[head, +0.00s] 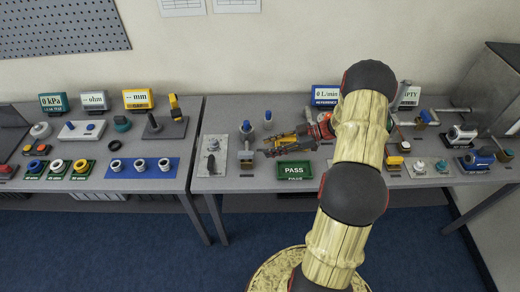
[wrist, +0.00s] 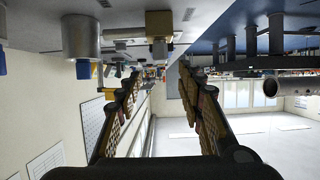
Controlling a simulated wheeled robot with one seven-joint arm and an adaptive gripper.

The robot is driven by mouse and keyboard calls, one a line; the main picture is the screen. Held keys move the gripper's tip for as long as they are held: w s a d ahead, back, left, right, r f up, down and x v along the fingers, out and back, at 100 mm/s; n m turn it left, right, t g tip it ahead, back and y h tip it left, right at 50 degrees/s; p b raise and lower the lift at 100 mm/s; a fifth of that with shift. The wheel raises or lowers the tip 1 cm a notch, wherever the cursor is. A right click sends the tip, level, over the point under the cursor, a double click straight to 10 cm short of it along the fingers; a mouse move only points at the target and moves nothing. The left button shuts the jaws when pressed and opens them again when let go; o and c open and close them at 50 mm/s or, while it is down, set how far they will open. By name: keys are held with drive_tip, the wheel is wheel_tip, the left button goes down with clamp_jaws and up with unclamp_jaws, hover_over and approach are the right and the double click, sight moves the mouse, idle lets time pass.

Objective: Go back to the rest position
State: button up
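My gripper (head: 268,147) is over the right table (head: 228,112) in the head view, pointing left above the table's middle. In the wrist view its two fingers (wrist: 160,78) stand apart with a clear gap and nothing between them. The wrist view is upside down, with the table top along the upper edge. My arm bends over the table from the front and hides part of the table behind it.
A green PASS sign (head: 294,170) stands just in front of my gripper. Blue-topped fittings (head: 246,127) and a blue display (head: 325,95) stand nearby. The left table (head: 75,110) carries gauges, rings and displays. Pipes and valves (head: 462,134) crowd the right side. Blue floor lies in front.

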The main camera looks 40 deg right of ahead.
drive_tip(key=shift+s+d+r, duration=0.25)
drive_tip(key=shift+s+d, duration=0.05)
drive_tip(key=shift+d, duration=0.2)
